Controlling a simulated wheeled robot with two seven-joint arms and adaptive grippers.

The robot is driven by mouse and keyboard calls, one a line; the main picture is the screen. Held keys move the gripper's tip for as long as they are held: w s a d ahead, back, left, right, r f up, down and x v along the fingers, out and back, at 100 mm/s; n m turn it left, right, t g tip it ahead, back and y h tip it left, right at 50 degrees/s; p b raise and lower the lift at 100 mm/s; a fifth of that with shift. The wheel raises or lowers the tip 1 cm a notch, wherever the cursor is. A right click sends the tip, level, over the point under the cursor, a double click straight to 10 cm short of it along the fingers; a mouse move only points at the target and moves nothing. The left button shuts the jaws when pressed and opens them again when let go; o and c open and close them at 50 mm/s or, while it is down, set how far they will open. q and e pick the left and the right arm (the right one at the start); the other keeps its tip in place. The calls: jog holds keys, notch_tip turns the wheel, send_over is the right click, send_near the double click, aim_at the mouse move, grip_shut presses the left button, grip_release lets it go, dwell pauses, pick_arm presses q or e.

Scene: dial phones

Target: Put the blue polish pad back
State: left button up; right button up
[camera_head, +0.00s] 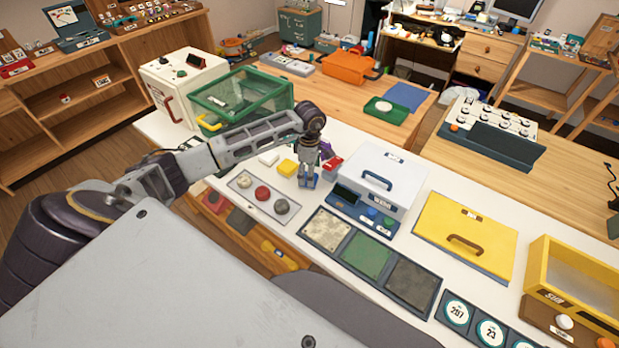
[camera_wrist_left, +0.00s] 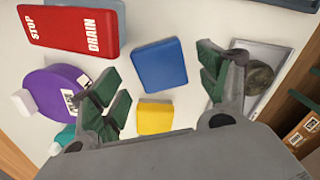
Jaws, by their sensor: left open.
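The blue polish pad (camera_wrist_left: 160,65) is a flat blue block lying on the white tabletop in the left wrist view. My left gripper (camera_wrist_left: 165,75) is open with green fingertips, one on each side of the pad and apart from it in the picture. I cannot tell how high it is above the table. In the head view my left gripper (camera_head: 309,181) points down at the table, right of a grey tray (camera_head: 234,184) with several round pieces. A bit of blue shows at its fingertips there; I cannot tell if it is the pad. My right gripper is not in view.
A yellow block (camera_wrist_left: 155,117), a purple disc (camera_wrist_left: 50,95) and a red "STOP DRAIN" block (camera_wrist_left: 70,30) lie close by. A white box with a blue handle (camera_head: 380,180) stands to the right. A green-framed clear case (camera_head: 240,95) stands behind.

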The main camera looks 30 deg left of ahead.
pick_arm(q)
notch_tip(320, 180, up, 8)
jog(key=b, duration=0.1)
jog(key=shift+r, duration=0.15)
dwell(0.5)
jog(key=shift+a, duration=0.1)
